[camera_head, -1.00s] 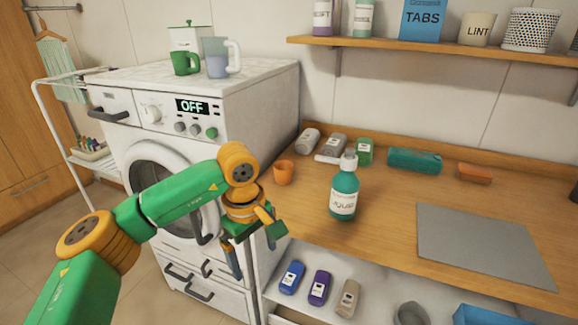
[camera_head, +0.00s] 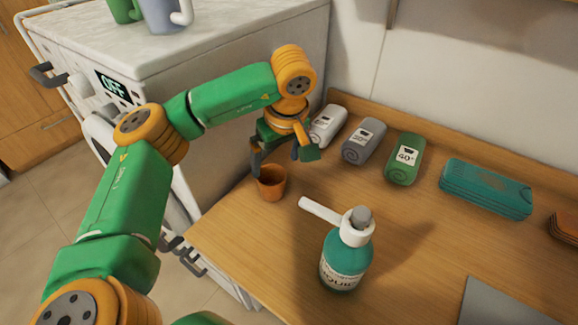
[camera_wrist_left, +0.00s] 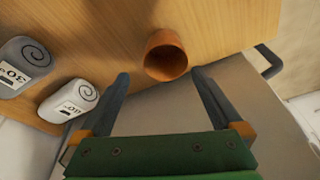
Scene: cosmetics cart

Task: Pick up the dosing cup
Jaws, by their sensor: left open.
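The dosing cup is a small orange-brown cup (camera_head: 271,186) standing upright on the wooden counter, near its left edge by the washing machine. My left gripper (camera_head: 275,158) is open just above and behind the cup in the head view, and one finger overlaps the cup's rim there. In the left wrist view the cup (camera_wrist_left: 165,56) shows its open mouth just beyond the fingertips. It lies roughly centred between the two spread fingers (camera_wrist_left: 160,76), with nothing held. Whether a finger touches the cup I cannot tell. My right gripper is not in view.
A teal liquid bottle (camera_head: 345,258) with a white spout stands on the counter right of the cup. Rolled cloths, white (camera_head: 327,124), grey (camera_head: 364,141) and green (camera_head: 404,158), lie behind. A folded teal cloth (camera_head: 486,188) is farther right. The washing machine (camera_head: 230,65) rises at left.

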